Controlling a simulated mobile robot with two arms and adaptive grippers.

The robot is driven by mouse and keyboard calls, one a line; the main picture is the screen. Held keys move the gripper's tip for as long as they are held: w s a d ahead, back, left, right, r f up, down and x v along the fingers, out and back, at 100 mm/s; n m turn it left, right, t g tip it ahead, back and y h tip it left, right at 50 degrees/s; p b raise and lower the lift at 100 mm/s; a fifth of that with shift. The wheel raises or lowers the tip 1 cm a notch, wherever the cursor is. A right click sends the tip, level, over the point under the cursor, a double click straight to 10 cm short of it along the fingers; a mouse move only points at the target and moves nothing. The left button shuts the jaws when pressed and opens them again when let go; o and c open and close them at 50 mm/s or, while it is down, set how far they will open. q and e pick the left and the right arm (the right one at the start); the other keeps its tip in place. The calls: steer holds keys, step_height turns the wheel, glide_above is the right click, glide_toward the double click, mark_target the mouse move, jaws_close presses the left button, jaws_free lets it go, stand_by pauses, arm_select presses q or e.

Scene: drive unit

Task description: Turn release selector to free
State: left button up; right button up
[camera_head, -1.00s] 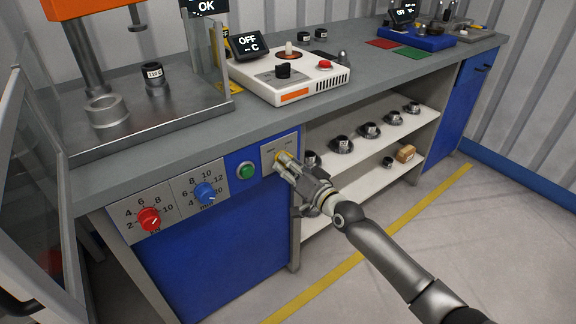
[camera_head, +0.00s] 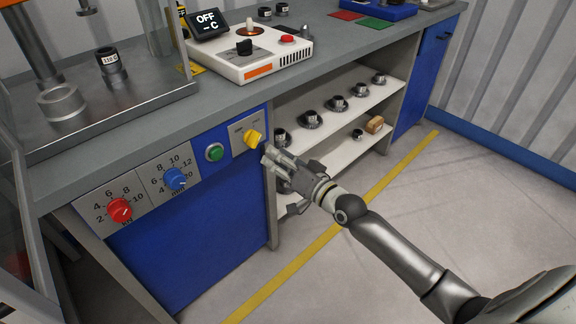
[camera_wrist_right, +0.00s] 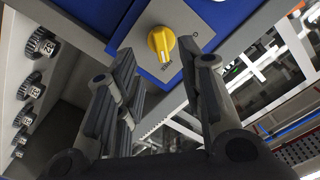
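The release selector is a yellow knob (camera_head: 252,138) on a grey plate (camera_head: 240,127) at the right end of the blue front panel. In the right wrist view the yellow knob (camera_wrist_right: 161,42) sits just beyond the fingertips, with its grip ridge close to upright in that picture. The small label print is too small to read. My right gripper (camera_head: 268,152) is just in front of and to the right of the knob. In the wrist view its two fingers (camera_wrist_right: 158,62) are apart with nothing between them. My left gripper is not in view.
Left of the selector are a green button (camera_head: 214,152), a blue dial (camera_head: 175,178) and a red dial (camera_head: 120,209). The bench top (camera_head: 200,118) overhangs the panel. A shelf (camera_head: 340,98) with dark parts lies to the right. Floor in front is clear.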

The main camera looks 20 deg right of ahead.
steer(key=shift+v, duration=1.8)
